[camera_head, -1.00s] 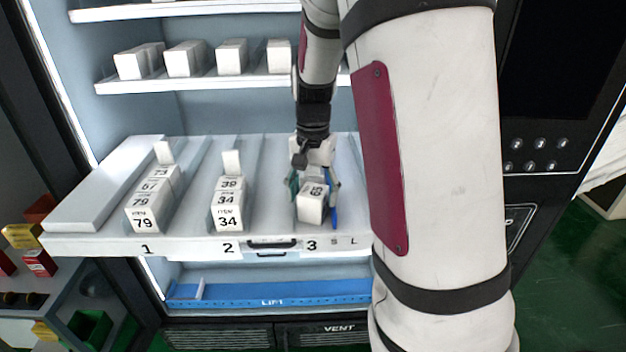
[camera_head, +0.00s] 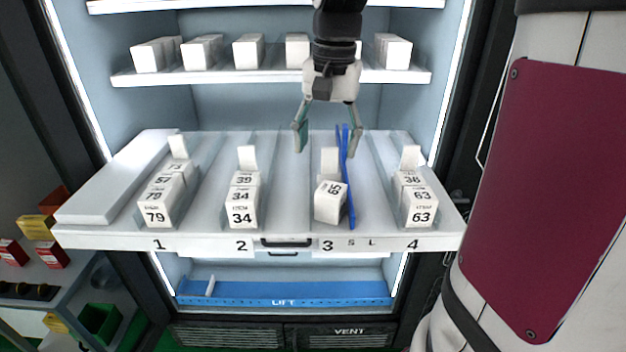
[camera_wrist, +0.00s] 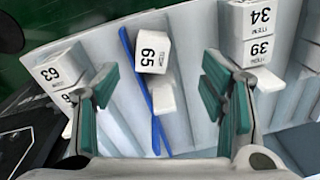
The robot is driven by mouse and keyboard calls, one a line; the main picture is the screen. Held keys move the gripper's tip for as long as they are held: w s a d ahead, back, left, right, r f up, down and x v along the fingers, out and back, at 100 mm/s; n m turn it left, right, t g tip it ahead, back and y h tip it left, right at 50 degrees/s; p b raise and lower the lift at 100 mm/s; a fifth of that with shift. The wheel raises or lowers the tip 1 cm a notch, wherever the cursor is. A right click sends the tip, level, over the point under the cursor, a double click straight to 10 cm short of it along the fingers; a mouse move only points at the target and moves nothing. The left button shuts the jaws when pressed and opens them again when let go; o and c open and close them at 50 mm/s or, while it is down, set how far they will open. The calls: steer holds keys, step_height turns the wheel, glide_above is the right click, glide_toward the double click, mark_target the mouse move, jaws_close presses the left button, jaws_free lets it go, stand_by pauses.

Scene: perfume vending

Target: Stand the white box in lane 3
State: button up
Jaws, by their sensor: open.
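The white box (camera_head: 330,201), marked 65, sits in lane 3 near the front of the pulled-out shelf. It looks turned and somewhat tilted compared with the boxes in the other lanes. A white pusher block (camera_head: 330,160) stands behind it, and blue strips (camera_head: 346,180) run along its right side. In the wrist view the box (camera_wrist: 153,52) shows its number face, with the blue strip (camera_wrist: 140,85) beside it. My gripper (camera_head: 327,140) is open and empty, above and behind the box, apart from it. Its two fingers also show in the wrist view (camera_wrist: 160,100).
Lane 1 holds a row of boxes (camera_head: 158,205), lane 2 holds boxes (camera_head: 242,205), and lane 4 holds boxes (camera_head: 419,207). An upper shelf (camera_head: 270,77) with several white boxes is behind my gripper. A blue lift tray (camera_head: 285,292) lies below.

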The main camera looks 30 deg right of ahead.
steer(key=s+a+n+t, duration=0.4)
steer(key=s+a+n, duration=0.5)
steer(key=s+a, duration=0.4)
steer(key=shift+s+a+f+n+t, duration=0.2)
steer(key=shift+s+n+t, duration=0.2)
steer(key=shift+s, duration=0.15)
steer(key=shift+r, duration=0.1)
